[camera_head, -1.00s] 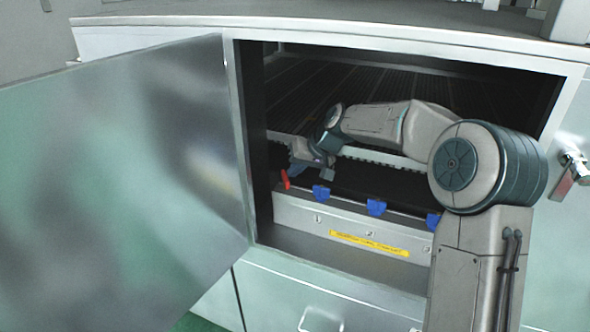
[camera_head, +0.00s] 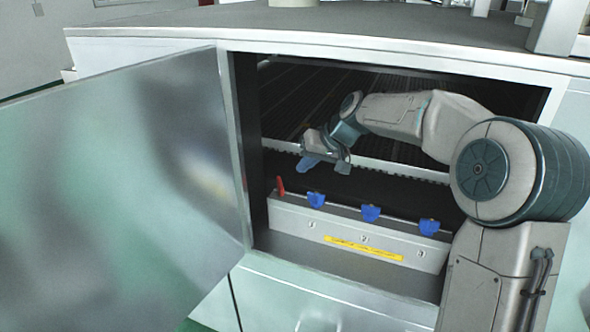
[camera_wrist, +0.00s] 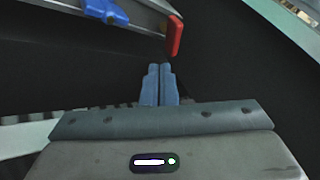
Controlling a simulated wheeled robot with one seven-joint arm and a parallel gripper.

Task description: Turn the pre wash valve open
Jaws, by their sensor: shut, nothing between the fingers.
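A red handle (camera_head: 280,186) stands upright at the left end of a grey box inside the open cabinet. Three blue handles (camera_head: 316,200) (camera_head: 370,213) (camera_head: 429,227) sit along the same top edge, to its right. Which handle is the pre wash valve cannot be read. My gripper (camera_head: 308,163) is inside the cabinet, behind and right of the red handle, apart from it. In the wrist view its blue fingers (camera_wrist: 160,68) are shut and empty. Their tips are just short of the red handle (camera_wrist: 174,37); one blue handle (camera_wrist: 106,11) is at upper left.
The cabinet door (camera_head: 120,170) hangs open on the left. The opening's left frame is close to the red handle. The box front (camera_head: 300,226) has numbers and a yellow label (camera_head: 364,247). A pale toothed rail (camera_head: 385,168) runs behind my gripper.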

